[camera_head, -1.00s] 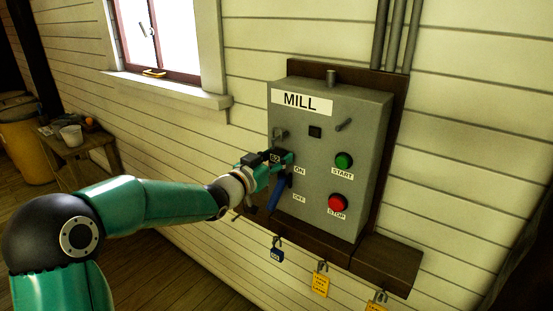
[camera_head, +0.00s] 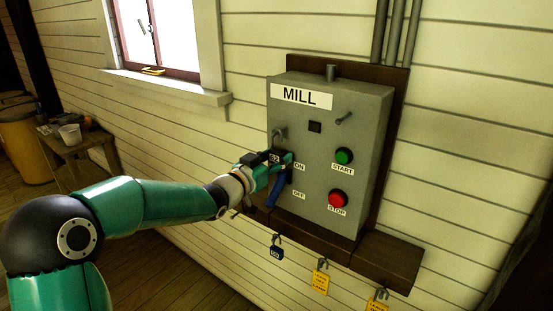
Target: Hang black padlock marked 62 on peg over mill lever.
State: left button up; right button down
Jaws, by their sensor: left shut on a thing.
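My left gripper (camera_head: 279,161) is shut on the black padlock (camera_head: 274,157), marked 62, in front of the grey mill box (camera_head: 365,140). The padlock's grey shackle (camera_head: 279,134) points up, close to the box face at its upper left. I cannot tell whether the shackle is around a peg; the peg over the lever cannot be made out behind it. The blue lever (camera_head: 278,190) hangs below the gripper, beside the ON and OFF labels, its upper part hidden by the fingers. My right gripper is not in view.
A green start button (camera_head: 344,155), a red stop button (camera_head: 338,199) and a small grey rod (camera_head: 345,118) stick out of the box. A wooden table (camera_head: 75,165) stands at the left.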

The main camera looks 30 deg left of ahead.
pick_arm(q)
jog(key=o, duration=1.2)
jog(key=shift+c, duration=0.2)
